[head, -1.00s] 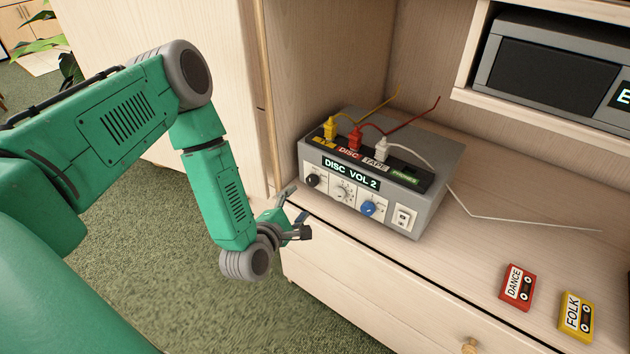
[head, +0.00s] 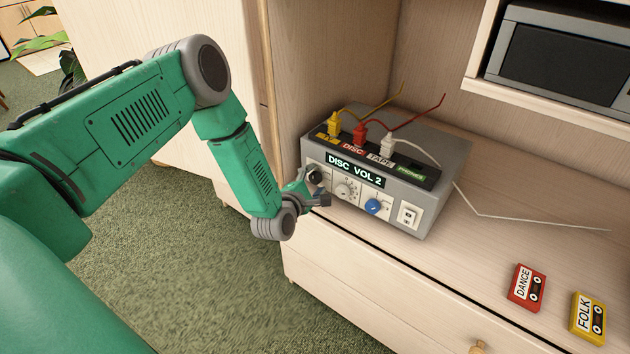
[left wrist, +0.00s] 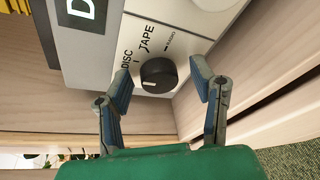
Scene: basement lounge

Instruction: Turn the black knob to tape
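The black knob (left wrist: 158,75) is on the front left of a grey amplifier box (head: 448,165). In the left wrist view its white pointer line is toward the DISC side of the printed labels, with TAPE and a third small label beside it. In the head view the knob (head: 315,177) shows just above my left gripper (head: 316,190). In the left wrist view the left gripper (left wrist: 162,82) is open, a blue-grey fingertip on each side of the knob, apart from it. The display reads DISC VOL 2. My right gripper is not in view.
A white dial (head: 346,191), a blue knob (head: 373,207) and a white switch (head: 409,214) share the front panel. Yellow, red and white plugs stand on top. Red DANCE (head: 525,288) and yellow FOLK (head: 588,318) cassettes lie on the shelf at right.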

